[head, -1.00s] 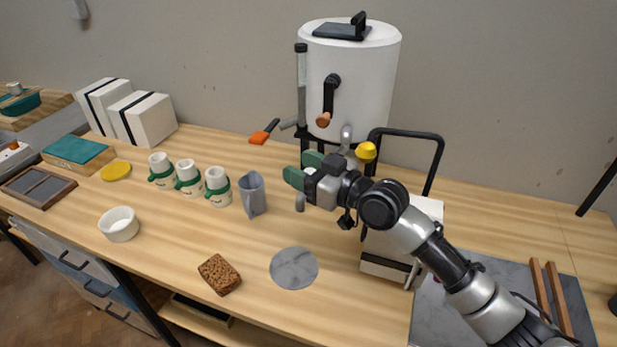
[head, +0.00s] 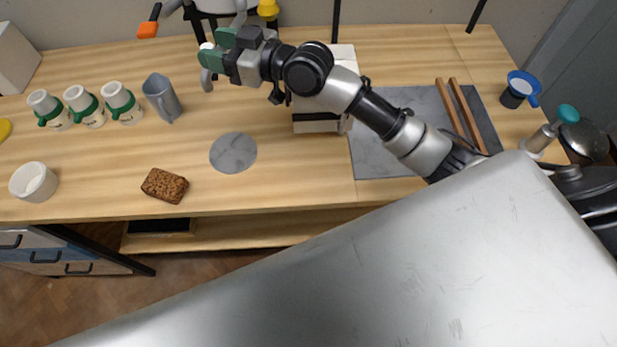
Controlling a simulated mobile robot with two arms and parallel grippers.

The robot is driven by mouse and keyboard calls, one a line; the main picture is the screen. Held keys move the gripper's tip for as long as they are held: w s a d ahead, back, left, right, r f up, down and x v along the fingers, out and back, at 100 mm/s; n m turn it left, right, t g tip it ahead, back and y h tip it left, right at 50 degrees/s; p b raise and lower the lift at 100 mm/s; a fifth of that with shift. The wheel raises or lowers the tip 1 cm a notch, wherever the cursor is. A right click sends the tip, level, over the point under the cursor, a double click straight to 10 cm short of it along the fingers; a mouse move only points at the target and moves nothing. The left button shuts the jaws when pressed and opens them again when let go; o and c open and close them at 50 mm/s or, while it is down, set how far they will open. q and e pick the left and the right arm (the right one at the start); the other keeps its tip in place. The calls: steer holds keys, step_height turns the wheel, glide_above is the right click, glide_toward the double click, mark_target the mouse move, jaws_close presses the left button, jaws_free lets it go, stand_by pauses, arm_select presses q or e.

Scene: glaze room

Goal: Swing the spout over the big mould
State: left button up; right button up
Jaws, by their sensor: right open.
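My right gripper (head: 216,47), with green finger pads, is open at the top centre, in front of the tank. A grey spout end (head: 207,80) hangs just below its fingers. Most of the spout's pipe is hidden behind the gripper, and I cannot tell whether the pads touch it. A white block with a black band (head: 316,123), probably the big mould, stands to the right, partly behind my right arm. The spout end is left of this block, not above it. Another white block (head: 14,62) is cut off at the left edge. My left gripper is not in view.
A grey jug (head: 162,98) stands left of the spout, beside several green-banded white bottles (head: 118,103). A round grey disc (head: 233,153), a brown sponge (head: 165,186) and a white bowl (head: 33,182) lie nearer. A grey slab (head: 391,155) with wooden sticks is at right.

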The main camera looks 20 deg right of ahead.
steer(key=b+v, duration=0.2)
steer(key=v, duration=0.5)
steer(key=s+d+f+m+g+h, duration=0.1)
steer(key=s+f+h, duration=0.1)
steer(key=s+f, duration=0.2)
steer(key=s+d+f+m+g+h, duration=0.1)
steer(key=s+f+g+h, duration=0.1)
steer(key=s+f, duration=0.3)
steer(key=s+d+f+m+g+h, duration=0.1)
steer(key=s+f+h, duration=0.3)
steer(key=f, duration=0.7)
steer(key=shift+s+m, duration=0.3)
steer(key=shift+m, duration=0.3)
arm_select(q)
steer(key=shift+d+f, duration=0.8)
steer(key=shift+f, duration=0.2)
arm_select(e)
steer(key=shift+s+d+f+g+h, duration=0.25)
steer(key=shift+s+f+g+h, duration=0.05)
steer(key=shift+s+h, duration=0.2)
